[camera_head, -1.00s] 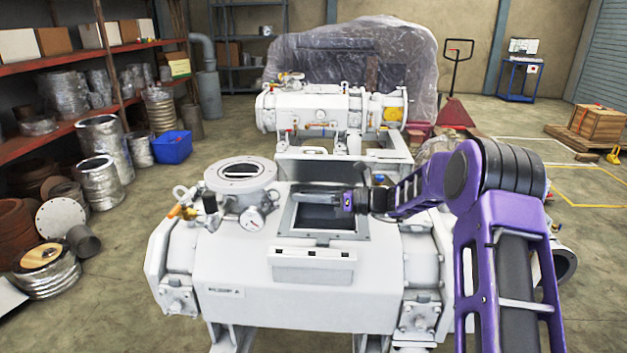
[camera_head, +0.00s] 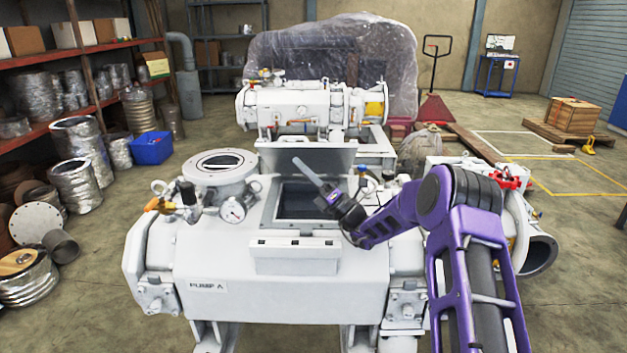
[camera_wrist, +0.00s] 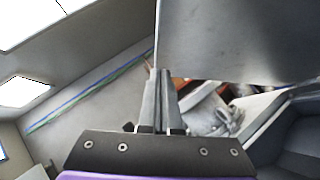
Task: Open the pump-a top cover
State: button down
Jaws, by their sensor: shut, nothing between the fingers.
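Pump-a (camera_head: 285,298) is the large white machine in front, with "PUMP A" on its front left. Its square top opening (camera_head: 292,212) shows a dark inside. The top cover (camera_head: 328,160) is a flat grey-white plate standing raised along the opening's far edge. My gripper (camera_head: 297,160) is shut and empty, above the opening, tilted up and left with its fingers in front of the cover. In the wrist view the shut fingers (camera_wrist: 160,75) point up beside the left edge of the cover (camera_wrist: 235,40). I cannot tell whether they touch it.
A round flanged port (camera_head: 221,163) and a gauge (camera_head: 233,211) stand left of the opening. A second white pump (camera_head: 300,108) is behind. A shelf (camera_head: 95,80) and a blue bin (camera_head: 152,147) are far left. Open floor (camera_head: 570,270) lies to the right.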

aim_at(287, 148)
jog(key=shift+x, duration=1.45)
jog(key=shift+w+r+p, duration=0.2)
jog(key=shift+r+p, duration=0.3)
jog(key=w+r+m+h+p, duration=0.1)
jog(key=r+p, duration=0.1)
jog(key=w+r+m+h+p, duration=0.1)
jog(key=w+r+p, duration=0.1)
jog(key=w+r+m+t+h+p, duration=0.1)
jog(key=m, duration=0.1)
jog(key=shift+w+d+r+p, duration=0.15)
jog(key=shift+w+r+p, duration=0.15)
jog(key=shift+r+p, duration=0.1)
jog(key=w+r+m+h+p, duration=0.2)
jog(key=w+r, duration=0.3)
jog(key=w, duration=0.6)
jog(key=shift+w+d+r+m+h+p, duration=0.15)
jog(key=shift+w+r+m+h+p, duration=0.2)
jog(key=shift+m+p, duration=0.35)
jog(key=shift+s, duration=0.1)
